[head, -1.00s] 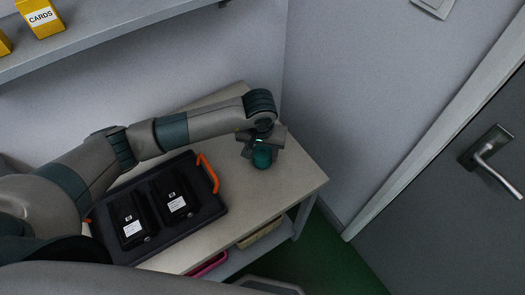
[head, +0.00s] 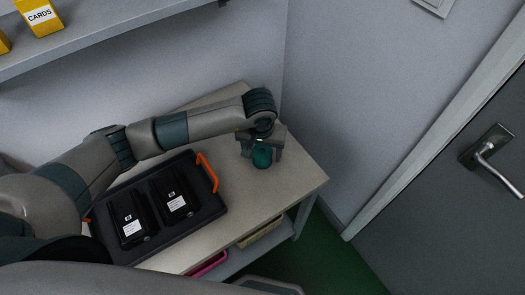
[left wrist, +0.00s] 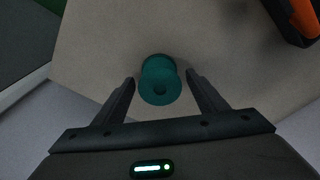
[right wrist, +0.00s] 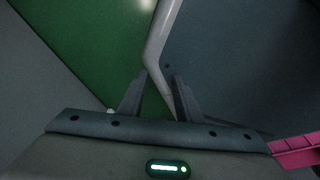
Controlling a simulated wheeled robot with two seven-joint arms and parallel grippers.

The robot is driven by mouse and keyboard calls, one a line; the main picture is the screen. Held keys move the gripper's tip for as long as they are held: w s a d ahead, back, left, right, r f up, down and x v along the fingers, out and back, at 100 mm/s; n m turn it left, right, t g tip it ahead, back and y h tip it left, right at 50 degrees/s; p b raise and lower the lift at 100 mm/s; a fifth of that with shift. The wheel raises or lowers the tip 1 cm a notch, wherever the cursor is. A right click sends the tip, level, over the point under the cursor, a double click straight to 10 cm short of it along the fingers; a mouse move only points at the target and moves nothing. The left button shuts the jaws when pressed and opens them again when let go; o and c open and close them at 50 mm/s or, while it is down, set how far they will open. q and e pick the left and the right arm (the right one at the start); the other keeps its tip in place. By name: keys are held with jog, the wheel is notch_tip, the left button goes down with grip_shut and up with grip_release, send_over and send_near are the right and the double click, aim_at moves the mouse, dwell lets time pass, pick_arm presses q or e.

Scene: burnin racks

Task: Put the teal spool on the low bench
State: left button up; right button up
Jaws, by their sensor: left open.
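The teal spool (head: 262,157) stands on the bench top (head: 290,178), near its far right end. In the left wrist view the spool (left wrist: 160,82) is upright between the two fingers, with a gap on each side. My left gripper (head: 262,150) is open and reaches down around the spool; it also shows in the left wrist view (left wrist: 161,88). My right gripper (right wrist: 160,85) appears in the right wrist view only, with its fingers apart and no object held between them, above a green floor.
A black tray (head: 208,213) with orange handles holds two black devices (head: 127,215) on the bench, left of the spool. A pink bin (head: 208,265) and a beige bin (head: 262,233) sit on the lower shelf. A wall shelf (head: 120,42) with yellow card boxes (head: 38,15) hangs above. A grey door (head: 450,210) stands right.

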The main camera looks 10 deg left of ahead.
aim_at(262, 151)
pick_arm(q)
jog(key=shift+r, duration=0.15)
jog(key=shift+s+r+b, duration=0.1)
jog(key=shift+r+b, duration=0.2)
jog(key=shift+r, duration=0.6)
jog(key=r, duration=0.1)
jog(key=r+b, duration=0.1)
jog(key=shift+s+r, duration=0.25)
jog(key=shift+r, duration=0.1)
notch_tip(262, 151, up, 7)
jog(key=s+b, duration=0.1)
jog(key=b, duration=0.1)
jog(key=shift+r, duration=0.15)
pick_arm(e)
jog(key=w+a+r+t, duration=0.1)
jog(key=w+a, duration=0.1)
jog(key=w, duration=0.3)
jog(key=w+a+r+t+y, duration=0.1)
jog(key=w+a+t, duration=0.1)
jog(key=w, duration=0.4)
jog(key=shift+w+a, duration=0.2)
jog(key=shift+a, duration=0.05)
pick_arm(q)
jog(key=shift+s, duration=0.1)
